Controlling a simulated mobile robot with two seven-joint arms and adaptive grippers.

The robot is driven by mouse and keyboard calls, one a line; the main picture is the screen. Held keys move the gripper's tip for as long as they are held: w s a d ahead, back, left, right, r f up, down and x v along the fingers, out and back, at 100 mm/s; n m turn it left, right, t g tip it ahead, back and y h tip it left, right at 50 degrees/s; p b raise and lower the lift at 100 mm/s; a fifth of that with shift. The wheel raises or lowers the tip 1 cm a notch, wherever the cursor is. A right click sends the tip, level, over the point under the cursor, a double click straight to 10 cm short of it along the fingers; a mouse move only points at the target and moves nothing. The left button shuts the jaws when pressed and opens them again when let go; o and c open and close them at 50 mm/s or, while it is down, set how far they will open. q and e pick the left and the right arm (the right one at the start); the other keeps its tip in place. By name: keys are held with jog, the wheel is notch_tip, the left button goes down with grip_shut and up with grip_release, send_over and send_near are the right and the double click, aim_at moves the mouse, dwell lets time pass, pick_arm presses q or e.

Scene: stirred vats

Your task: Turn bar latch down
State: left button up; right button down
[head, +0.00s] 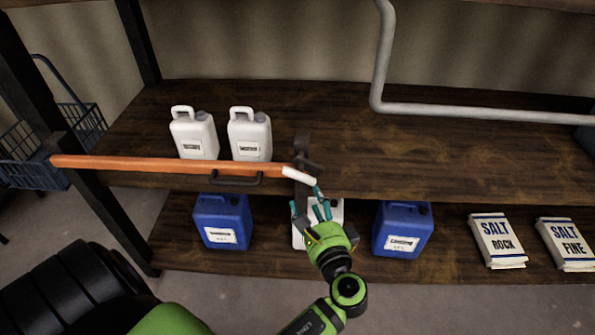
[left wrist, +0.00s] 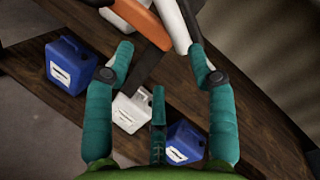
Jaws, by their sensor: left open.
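The bar latch is a long orange bar (head: 170,163) with a white end (head: 297,174). It lies about level across the front of the shelf, with the white end at a dark upright bracket (head: 302,155). My left gripper (head: 309,197) is just below and in front of the white end, its teal fingers spread. In the left wrist view, the fingers (left wrist: 163,58) are apart, and the white end (left wrist: 174,25) shows between and beyond the tips beside the orange bar (left wrist: 141,18). I cannot tell whether a finger touches it. My right gripper is not in view.
Two white jugs (head: 194,133) stand on the upper shelf behind the bar. Blue jugs (head: 222,222) and salt bags (head: 497,240) stand on the lower shelf. A dark handle (head: 237,180) sits under the bar. A grey pipe (head: 480,112) runs at the right.

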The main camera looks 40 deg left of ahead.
aim_at(295, 178)
pick_arm(q)
jog(key=r, duration=0.1)
jog(key=a+r, duration=0.1)
jog(key=r, duration=0.1)
jog(key=shift+s+a+n+y, duration=0.15)
jog(key=shift+a+n+y, duration=0.15)
jog(key=shift+y, duration=0.1)
jog(key=p+x, duration=0.2)
jog(key=x, duration=0.4)
jog(key=shift+a+f+p, duration=0.1)
jog(key=shift+f+p, duration=0.05)
jog(key=shift+p, duration=0.2)
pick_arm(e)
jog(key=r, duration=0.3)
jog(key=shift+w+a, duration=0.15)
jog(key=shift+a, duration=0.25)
pick_arm(q)
grip_shut()
